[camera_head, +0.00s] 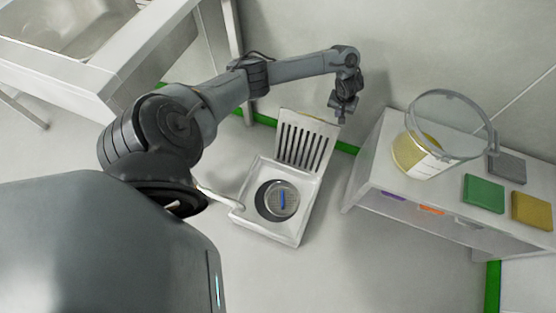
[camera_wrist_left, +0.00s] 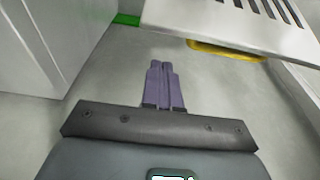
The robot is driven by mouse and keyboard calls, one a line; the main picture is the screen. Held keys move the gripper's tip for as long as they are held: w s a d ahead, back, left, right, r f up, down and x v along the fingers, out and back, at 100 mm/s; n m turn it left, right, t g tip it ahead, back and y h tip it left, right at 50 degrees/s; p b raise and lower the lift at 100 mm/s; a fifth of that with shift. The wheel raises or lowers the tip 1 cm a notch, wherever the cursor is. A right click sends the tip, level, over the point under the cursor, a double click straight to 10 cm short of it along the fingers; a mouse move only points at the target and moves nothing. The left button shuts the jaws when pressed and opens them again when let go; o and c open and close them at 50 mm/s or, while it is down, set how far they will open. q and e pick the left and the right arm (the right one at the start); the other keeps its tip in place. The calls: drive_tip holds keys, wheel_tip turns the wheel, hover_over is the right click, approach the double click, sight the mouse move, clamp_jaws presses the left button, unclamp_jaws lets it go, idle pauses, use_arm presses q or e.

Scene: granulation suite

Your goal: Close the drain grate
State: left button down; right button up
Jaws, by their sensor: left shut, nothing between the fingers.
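The drain grate (camera_head: 304,142), a slotted metal plate, stands raised at the back edge of the white square drain box (camera_head: 293,234). The box's opening is uncovered, and a round strainer with a blue bar (camera_head: 282,199) sits inside it. My left gripper (camera_head: 341,118) is beside the grate's upper right corner, shut and empty. In the left wrist view its shut fingers (camera_wrist_left: 164,82) point toward the grate (camera_wrist_left: 215,22), which fills the upper right. A yellow strip (camera_wrist_left: 225,51) runs along the grate's edge there. I cannot tell whether fingers and grate touch. My right gripper is not in view.
A white shelf (camera_head: 378,172) stands right of the drain, holding a clear round container with yellow contents (camera_head: 409,156) and green, yellow and grey pads. A metal sink table (camera_head: 110,72) is at upper left. A wall runs behind the grate. The floor in front is clear.

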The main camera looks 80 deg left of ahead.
use_arm(q)
drive_tip(key=shift+f, duration=0.1)
idle(0.5)
wheel_tip(320, 180, down, 6)
drive_tip(key=b, duration=0.1)
drive_tip(key=shift+f, duration=0.15)
idle(0.9)
idle(0.4)
